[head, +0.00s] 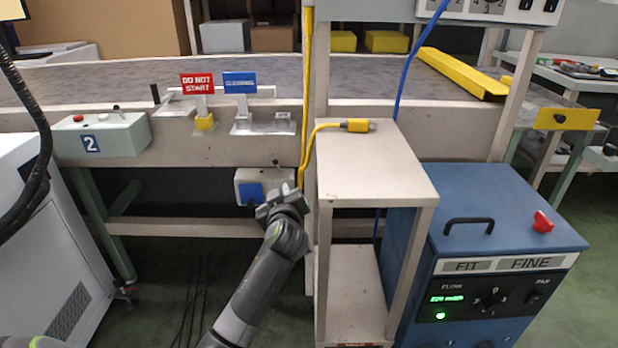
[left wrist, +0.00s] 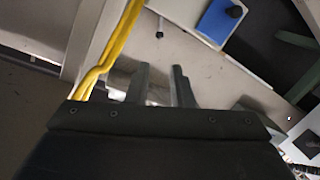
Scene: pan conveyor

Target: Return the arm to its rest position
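My left arm reaches in from the bottom of the head view, and its gripper (head: 272,207) is in front of the conveyor frame, just below the blue-fronted box (head: 251,193). In the left wrist view the two fingers of the left gripper (left wrist: 162,84) stand apart with a gap between them and nothing held. The yellow cable (head: 304,140) hangs close to the gripper in the head view; it also shows left of the fingers in the left wrist view (left wrist: 112,50). Whether the gripper touches the box or cable is unclear. My right gripper is not in view.
A beige stand (head: 370,165) with a yellow connector (head: 357,125) on top is right of the arm. A blue machine (head: 500,225) stands beyond it. Signs reading DO NOT START (head: 197,83) and CLEANING (head: 240,82) stand on the conveyor edge. Open floor lies left of the arm.

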